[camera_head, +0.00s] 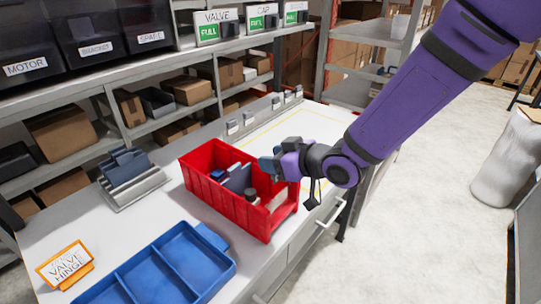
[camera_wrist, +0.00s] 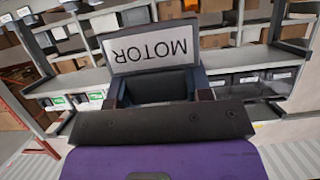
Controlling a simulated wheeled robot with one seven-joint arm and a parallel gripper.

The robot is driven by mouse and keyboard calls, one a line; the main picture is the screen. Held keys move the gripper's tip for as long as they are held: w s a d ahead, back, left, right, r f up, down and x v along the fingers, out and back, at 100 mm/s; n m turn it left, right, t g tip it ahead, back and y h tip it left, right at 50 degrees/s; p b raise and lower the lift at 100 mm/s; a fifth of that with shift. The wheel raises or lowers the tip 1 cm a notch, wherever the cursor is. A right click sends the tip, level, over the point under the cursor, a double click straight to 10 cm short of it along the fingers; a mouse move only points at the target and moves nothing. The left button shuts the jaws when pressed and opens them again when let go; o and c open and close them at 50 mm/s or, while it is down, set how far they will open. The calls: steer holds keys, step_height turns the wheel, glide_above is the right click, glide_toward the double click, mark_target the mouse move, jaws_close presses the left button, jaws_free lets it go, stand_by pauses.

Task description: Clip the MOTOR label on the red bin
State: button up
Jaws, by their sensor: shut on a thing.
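The red bin (camera_head: 222,206) stands on the white bench in the head view, with grey and blue parts inside. My gripper (camera_head: 272,165) is over the bin's far right side; whether it touches the bin I cannot tell. In the wrist view my gripper (camera_wrist: 159,88) is shut on the MOTOR label (camera_wrist: 150,49), a white plate in a dark frame. Its lettering reads upside down there. In the head view the label cannot be made out behind my gripper. The wrist view does not show the bin.
A blue divided tray (camera_head: 165,265) and an orange VALVE HINGE sign (camera_head: 65,265) are at the front. A grey rack (camera_head: 135,187) holds blue-grey plates left of the bin. Small grey clips (camera_head: 249,117) line the bench's back. Dark dispensers (camera_head: 27,42) stand on the shelf above.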

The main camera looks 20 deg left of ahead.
steer(key=shift+f, duration=3.95)
steer(key=o, duration=1)
steer(key=shift+c, duration=0.2)
steer(key=shift+d, duration=0.1)
steer(key=v, duration=1)
steer(key=shift+d, duration=0.3)
steer(key=shift+s+r, duration=0.1)
steer(key=shift+r, duration=0.05)
